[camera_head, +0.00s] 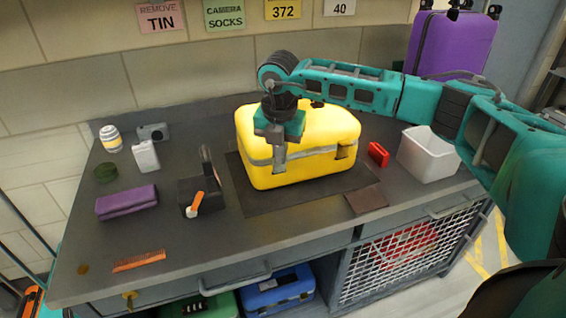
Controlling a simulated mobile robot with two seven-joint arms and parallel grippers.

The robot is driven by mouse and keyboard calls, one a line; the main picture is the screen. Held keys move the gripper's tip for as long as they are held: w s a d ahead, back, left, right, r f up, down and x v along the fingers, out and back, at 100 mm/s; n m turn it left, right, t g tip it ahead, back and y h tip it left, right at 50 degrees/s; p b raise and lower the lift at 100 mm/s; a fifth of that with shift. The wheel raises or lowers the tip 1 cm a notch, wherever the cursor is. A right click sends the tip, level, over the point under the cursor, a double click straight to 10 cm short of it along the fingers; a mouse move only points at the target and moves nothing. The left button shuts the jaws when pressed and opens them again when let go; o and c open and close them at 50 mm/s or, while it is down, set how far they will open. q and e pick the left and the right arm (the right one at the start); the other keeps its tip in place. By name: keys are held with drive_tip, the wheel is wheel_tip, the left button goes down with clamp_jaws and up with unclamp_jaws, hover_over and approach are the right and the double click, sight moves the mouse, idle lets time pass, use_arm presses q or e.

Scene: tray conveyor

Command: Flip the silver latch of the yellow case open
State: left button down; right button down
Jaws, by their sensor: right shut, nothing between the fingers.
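The yellow case (315,173) stands closed on a dark mat (238,188) near the middle of the counter, with a grey band around its seam. One grey-silver latch (345,151) shows at the right of its front face. My right gripper (279,168) points down at the left part of the case's front, by the seam. It is shut and empty, and whether it touches the case I cannot tell. It covers the left part of the front, so any latch there is hidden. My left gripper is not in view.
A white bin (428,157) and a small red box (378,153) stand right of the case. A dark box (195,193) with an orange-handled item and a purple pouch (127,203) are to the left. An orange comb (139,261) lies near the front edge.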

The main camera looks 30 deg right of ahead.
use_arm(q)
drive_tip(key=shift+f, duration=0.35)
use_arm(e)
drive_tip(key=f, duration=0.3)
drive_tip(key=shift+s+a+f, duration=0.1)
drive_tip(key=shift+s+f, duration=0.15)
drive_tip(key=shift+s, duration=0.1)
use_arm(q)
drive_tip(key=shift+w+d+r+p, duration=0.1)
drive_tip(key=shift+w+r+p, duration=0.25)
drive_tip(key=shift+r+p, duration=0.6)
use_arm(e)
wheel_tip(320, 180, up, 14)
drive_tip(key=s+a, duration=0.2)
drive_tip(key=shift+s+a+g, duration=0.3)
drive_tip(key=shift+a+g, duration=0.1)
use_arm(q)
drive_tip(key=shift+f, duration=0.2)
